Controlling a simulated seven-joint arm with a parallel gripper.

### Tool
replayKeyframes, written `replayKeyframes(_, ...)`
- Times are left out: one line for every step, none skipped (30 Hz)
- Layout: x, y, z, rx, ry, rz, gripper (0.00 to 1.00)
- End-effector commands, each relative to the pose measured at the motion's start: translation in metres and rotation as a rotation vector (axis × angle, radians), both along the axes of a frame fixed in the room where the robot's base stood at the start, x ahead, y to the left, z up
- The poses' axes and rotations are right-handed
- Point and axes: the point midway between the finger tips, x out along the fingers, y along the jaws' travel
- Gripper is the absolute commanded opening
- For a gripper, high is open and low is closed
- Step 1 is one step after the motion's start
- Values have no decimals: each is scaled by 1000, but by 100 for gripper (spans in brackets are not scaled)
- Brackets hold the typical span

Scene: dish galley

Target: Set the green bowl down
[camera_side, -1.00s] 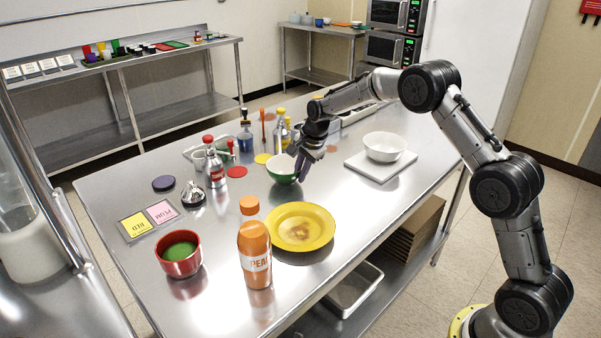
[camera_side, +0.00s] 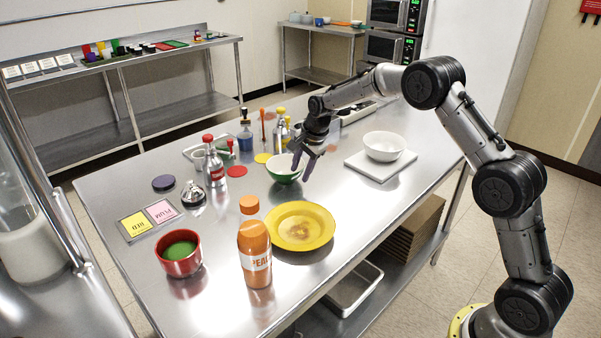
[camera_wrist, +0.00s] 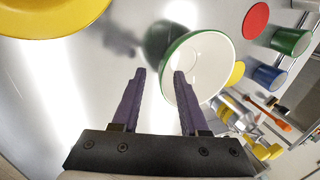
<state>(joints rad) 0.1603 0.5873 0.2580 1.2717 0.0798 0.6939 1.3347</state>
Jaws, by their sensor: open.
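The green bowl (camera_side: 284,170) has a white inside and stands upright on the steel table (camera_side: 200,307), behind the yellow plate. My gripper (camera_side: 306,166) is open at the bowl's right side, with its purple fingers pointing down. In the wrist view the bowl (camera_wrist: 197,68) lies ahead of the fingers. The right fingertip overlaps the bowl's rim in that view, and the left fingertip is clear of it. Nothing is held between the fingers (camera_wrist: 159,76). I cannot tell whether a finger still touches the rim.
A yellow plate (camera_side: 318,214) and an orange-capped bottle (camera_side: 253,240) stand in front. A white bowl (camera_side: 384,146) sits on a white board (camera_side: 392,169) to the right. Sauce bottles (camera_side: 213,165) stand to the left. A red bowl (camera_side: 180,268) with green contents is at front left.

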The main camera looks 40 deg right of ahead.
Motion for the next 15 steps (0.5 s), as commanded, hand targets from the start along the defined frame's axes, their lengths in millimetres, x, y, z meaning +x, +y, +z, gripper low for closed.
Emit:
replayKeyframes(-3,0,10,-1,-4,0,44)
replayKeyframes(-5,0,16,-1,-4,0,44)
replayKeyframes(-7,0,24,-1,-5,0,44)
replayKeyframes(-9,0,30,-1,-5,0,44)
replayKeyframes(-11,0,36,-1,-5,0,44)
replayKeyframes(-14,0,44,-1,-5,0,44)
replayKeyframes(-17,0,50,-1,-4,0,44)
replayKeyframes(-18,0,56,-1,-5,0,44)
replayKeyframes(-21,0,63,-1,-4,0,44)
replayKeyframes(-23,0,68,-1,-4,0,44)
replayKeyframes(-25,0,73,-1,-4,0,44)
replayKeyframes(-27,0,79,-1,-3,0,44)
replayKeyframes(-28,0,83,-1,-3,0,44)
replayKeyframes(-30,0,87,-1,-2,0,44)
replayKeyframes(-31,0,91,-1,-1,0,44)
